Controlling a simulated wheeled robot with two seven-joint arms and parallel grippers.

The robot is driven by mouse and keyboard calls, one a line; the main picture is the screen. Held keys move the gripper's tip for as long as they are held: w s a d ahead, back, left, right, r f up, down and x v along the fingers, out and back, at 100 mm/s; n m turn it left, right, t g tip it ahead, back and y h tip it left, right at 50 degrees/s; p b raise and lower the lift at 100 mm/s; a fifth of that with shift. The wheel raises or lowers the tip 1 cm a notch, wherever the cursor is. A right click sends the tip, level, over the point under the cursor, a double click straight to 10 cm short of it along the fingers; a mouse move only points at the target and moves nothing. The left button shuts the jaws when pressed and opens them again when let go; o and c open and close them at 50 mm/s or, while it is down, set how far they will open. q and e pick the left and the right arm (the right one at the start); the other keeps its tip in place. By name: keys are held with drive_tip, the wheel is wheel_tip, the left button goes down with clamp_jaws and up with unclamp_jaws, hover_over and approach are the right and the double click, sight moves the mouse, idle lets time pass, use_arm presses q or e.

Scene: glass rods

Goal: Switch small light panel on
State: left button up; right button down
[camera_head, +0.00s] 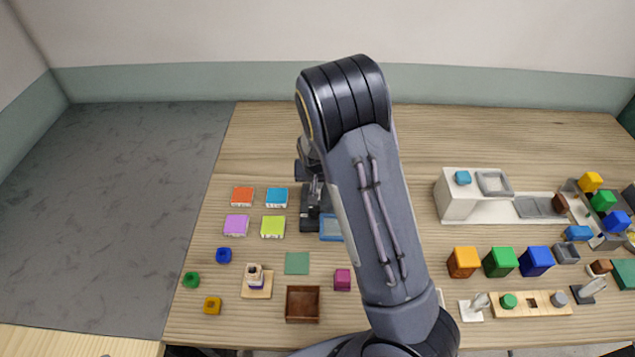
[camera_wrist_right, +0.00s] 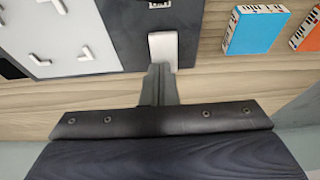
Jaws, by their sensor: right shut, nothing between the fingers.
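A small dark panel (camera_head: 308,222) lies on the table left of my right arm in the head view; the arm and gripper partly cover it. In the right wrist view the dark panel (camera_wrist_right: 135,22) is at the top, with a pale grey lever-like piece (camera_wrist_right: 163,45) at its edge. My right gripper (camera_head: 315,188) is over the panel's far edge. In the right wrist view its fingertips (camera_wrist_right: 160,70) are together and empty, close to the pale piece; I cannot tell whether they touch it. No lit lamp is discernible. My left gripper is not in view.
A blue-edged board (camera_head: 330,228) adjoins the panel, partly behind my arm. Blue (camera_head: 277,196) and orange (camera_head: 242,196) boxes stand to its left. A brown tray (camera_head: 302,305) and magenta cube (camera_head: 342,279) are nearer. The table's far strip is clear.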

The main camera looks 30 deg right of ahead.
drive_tip(key=shift+f, duration=0.2)
drive_tip(key=shift+s+a, duration=0.4)
drive_tip(key=shift+s, duration=0.4)
